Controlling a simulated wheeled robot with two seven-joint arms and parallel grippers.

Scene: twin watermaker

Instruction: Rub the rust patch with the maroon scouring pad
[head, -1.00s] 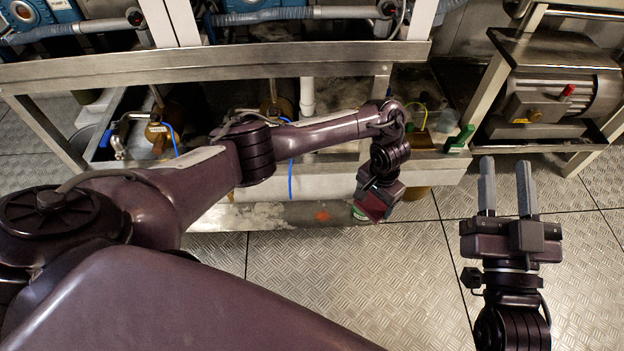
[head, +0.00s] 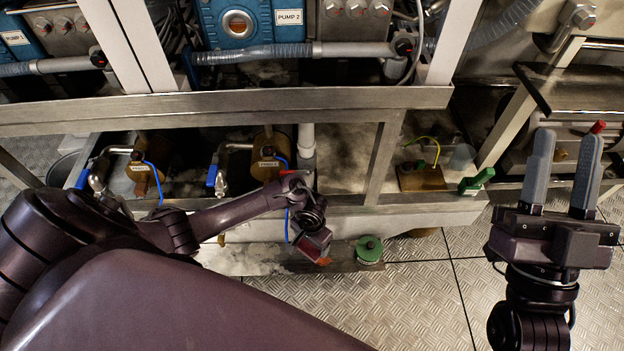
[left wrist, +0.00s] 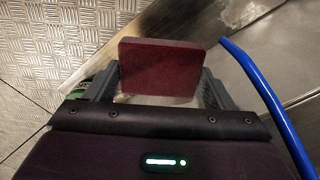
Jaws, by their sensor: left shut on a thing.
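My left gripper (head: 314,244) is shut on the maroon scouring pad, low in front of the bench base. The left wrist view shows the maroon pad (left wrist: 160,68) upright between the two fingers. I cannot tell whether the pad touches the patch. My right gripper (head: 563,165) is open and empty at the right, its fingers pointing up, far from the patch.
A green round cap (head: 369,249) stands just right of the patch. A blue hose (left wrist: 265,95) runs close beside the gripper. Brass parts and valves (head: 145,180) sit in the bench above. The tread-plate floor (head: 415,305) is clear.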

